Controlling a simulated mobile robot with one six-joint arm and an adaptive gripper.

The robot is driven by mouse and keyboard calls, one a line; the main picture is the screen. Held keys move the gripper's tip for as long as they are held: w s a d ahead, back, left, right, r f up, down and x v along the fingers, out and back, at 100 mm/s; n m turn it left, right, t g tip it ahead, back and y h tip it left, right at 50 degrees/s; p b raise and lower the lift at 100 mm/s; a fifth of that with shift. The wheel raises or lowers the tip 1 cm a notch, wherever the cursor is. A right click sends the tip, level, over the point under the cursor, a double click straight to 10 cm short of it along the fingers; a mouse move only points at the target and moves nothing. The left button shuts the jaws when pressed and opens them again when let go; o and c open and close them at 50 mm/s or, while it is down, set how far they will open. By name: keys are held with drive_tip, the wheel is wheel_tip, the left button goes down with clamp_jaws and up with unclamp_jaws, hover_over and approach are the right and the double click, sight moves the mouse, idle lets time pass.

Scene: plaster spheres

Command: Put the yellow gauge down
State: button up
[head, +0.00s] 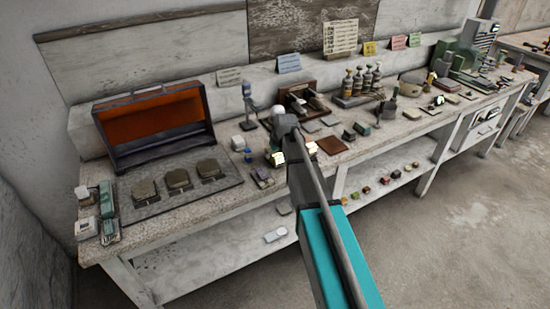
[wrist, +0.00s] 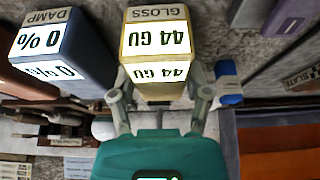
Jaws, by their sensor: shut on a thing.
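The yellow gauge (wrist: 157,88) is a boxy block with white "44 GU" displays and the word GLOSS on it, in the middle of the wrist view. My gripper (wrist: 159,97) is shut on its sides, with one grey finger on each side. In the head view my gripper (head: 282,138) is over the workbench, partly hidden by my arm. A lit white display (head: 279,158) shows beside it. I cannot tell whether the gauge touches the bench top. A dark blue gauge (wrist: 85,55) marked DAMP, reading 0 %, stands left of the yellow one in the wrist view.
The workbench (head: 185,216) is crowded. An orange-lined open case (head: 160,120) and a dark mat with three dull pieces (head: 145,209) are at the left. A blue-and-white item (wrist: 228,80) is close to my gripper's right finger. A brown square (head: 332,145) lies right of my gripper.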

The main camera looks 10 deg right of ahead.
drive_tip(key=shift+f, duration=0.15)
drive_tip(key=shift+f, duration=0.1)
drive_tip(key=o, duration=1)
drive_tip(key=shift+r, duration=0.2)
drive_tip(key=p+v, duration=1.1)
drive_tip(key=v, duration=0.1)
drive_tip(key=shift+s, duration=0.1)
drive_tip(key=shift+s+f, duration=0.1)
idle(0.8)
drive_tip(key=s+m+g, duration=0.1)
drive_tip(key=s, duration=0.7)
drive_tip(key=s+a+f+m+g+h, duration=0.1)
drive_tip(key=s, duration=0.7)
drive_tip(key=s+m+g, duration=0.1)
drive_tip(key=s+g, duration=0.1)
drive_tip(key=s, duration=0.6)
drive_tip(key=shift+s+a+f+m, duration=0.15)
drive_tip(key=shift+s+f+m, duration=0.05)
drive_tip(key=shift+s+m, duration=0.1)
drive_tip(key=shift+w, duration=0.1)
